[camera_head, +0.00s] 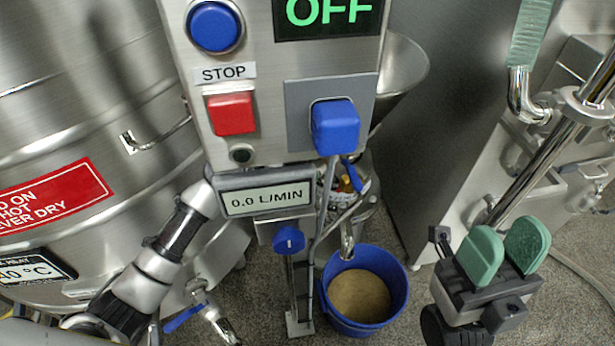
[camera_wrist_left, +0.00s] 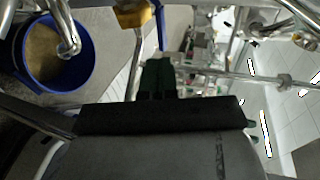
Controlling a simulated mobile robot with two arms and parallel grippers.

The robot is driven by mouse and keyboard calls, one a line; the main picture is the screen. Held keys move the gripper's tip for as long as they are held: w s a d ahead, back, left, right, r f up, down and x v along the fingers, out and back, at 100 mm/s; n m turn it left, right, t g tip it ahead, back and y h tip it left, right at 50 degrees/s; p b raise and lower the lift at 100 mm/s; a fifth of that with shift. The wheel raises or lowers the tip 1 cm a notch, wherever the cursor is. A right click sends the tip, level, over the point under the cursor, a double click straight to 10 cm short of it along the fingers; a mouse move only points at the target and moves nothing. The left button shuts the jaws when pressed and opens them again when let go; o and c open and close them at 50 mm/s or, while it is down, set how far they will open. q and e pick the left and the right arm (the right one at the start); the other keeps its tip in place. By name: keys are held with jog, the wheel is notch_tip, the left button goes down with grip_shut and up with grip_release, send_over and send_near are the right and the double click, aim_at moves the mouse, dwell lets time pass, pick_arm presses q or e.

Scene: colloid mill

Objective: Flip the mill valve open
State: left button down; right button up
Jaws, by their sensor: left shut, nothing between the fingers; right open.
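A blue lever (camera_head: 352,175), which looks like the mill valve's handle, shows below the steel hopper and behind the control panel, near the metal spout (camera_head: 347,242). A blue handle also shows at the top of the left wrist view (camera_wrist_left: 160,27). My left gripper (camera_wrist_left: 157,68) is shut and empty; in that view its dark green fingertips are just below the blue handle, and I cannot tell whether they touch. In the head view my left arm runs behind the flow display and its gripper is hidden. My right gripper (camera_head: 504,250) is open and empty at the lower right.
A blue bucket (camera_head: 400,285) with brown contents stands under the spout. The control panel (camera_head: 262,140) reads OFF, the flow display (camera_head: 266,198) 0.0 L/MIN. A steel tank (camera_head: 90,120) fills the left, and steel pipes (camera_head: 540,155) run at the right.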

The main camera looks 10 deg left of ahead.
aim_at(356, 177)
pick_arm(q)
jog(key=x, duration=0.7)
jog(key=shift+b, duration=0.45)
jog(key=shift+d+f, duration=0.15)
jog(key=shift+d, duration=0.05)
jog(key=shift+d+n+t+y+b, duration=0.3)
jog(key=shift+d+n+t+y, duration=0.2)
jog(key=shift+d+n+t, duration=0.45)
jog(key=shift+a+r, duration=0.1)
jog(key=shift+r, duration=0.1)
jog(key=shift+r, duration=0.1)
